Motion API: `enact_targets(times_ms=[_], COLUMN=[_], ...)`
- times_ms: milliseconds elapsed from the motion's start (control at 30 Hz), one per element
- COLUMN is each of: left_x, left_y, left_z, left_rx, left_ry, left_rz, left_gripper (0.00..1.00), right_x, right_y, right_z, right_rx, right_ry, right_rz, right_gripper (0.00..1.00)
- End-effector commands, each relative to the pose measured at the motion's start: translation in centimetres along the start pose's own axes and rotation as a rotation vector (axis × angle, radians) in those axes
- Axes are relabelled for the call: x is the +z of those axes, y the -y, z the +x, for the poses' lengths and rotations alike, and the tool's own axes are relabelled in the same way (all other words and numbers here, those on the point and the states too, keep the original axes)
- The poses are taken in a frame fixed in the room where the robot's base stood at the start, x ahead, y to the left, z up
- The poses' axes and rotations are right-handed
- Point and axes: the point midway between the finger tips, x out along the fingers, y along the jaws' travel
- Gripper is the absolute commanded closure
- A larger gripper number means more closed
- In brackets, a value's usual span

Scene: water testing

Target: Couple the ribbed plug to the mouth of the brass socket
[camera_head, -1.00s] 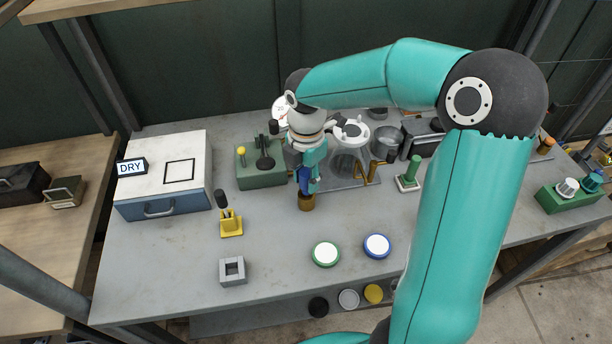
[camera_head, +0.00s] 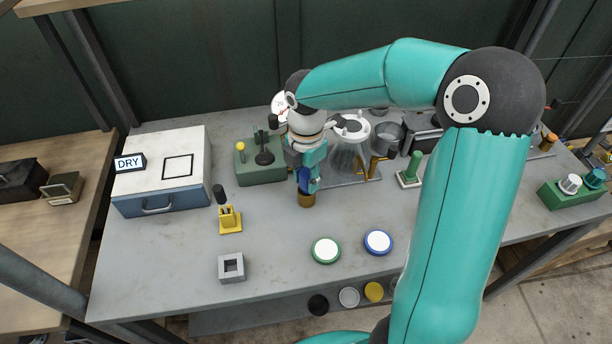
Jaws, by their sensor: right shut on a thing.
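My right gripper (camera_head: 309,183) reaches down from above near the middle of the bench and is shut on a blue piece, which looks like the ribbed plug (camera_head: 304,179). The fingers hide much of the plug. The brass socket (camera_head: 306,201) stands on the bench directly below the fingertips. The plug's lower end is at or just above the socket's mouth; I cannot tell whether they touch. My left gripper is not in view.
Left of the socket are a green box with a black lever (camera_head: 262,170), a yellow stand (camera_head: 230,220) and a white-topped case (camera_head: 160,170). A glass flask (camera_head: 347,160) stands close behind right. Green-rimmed (camera_head: 326,250) and blue-rimmed (camera_head: 378,242) discs lie in front.

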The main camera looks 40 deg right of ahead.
Motion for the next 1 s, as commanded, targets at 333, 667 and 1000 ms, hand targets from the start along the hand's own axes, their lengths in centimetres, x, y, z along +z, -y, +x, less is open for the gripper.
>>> enact_targets(times_ms=[333, 667, 1000], left_x=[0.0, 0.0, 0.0], left_y=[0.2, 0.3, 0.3], left_z=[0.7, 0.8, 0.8], left_rx=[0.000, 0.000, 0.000], left_ry=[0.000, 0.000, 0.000], left_rz=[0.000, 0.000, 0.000], left_gripper=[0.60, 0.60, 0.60], right_x=[0.0, 0.0, 0.0], right_y=[0.0, 0.0, 0.0], right_z=[1.0, 1.2, 1.0], right_rx=[0.000, 0.000, 0.001], right_ry=[0.000, 0.000, 0.000], right_rz=[0.000, 0.000, 0.000], right_gripper=[0.96, 0.37, 0.37])
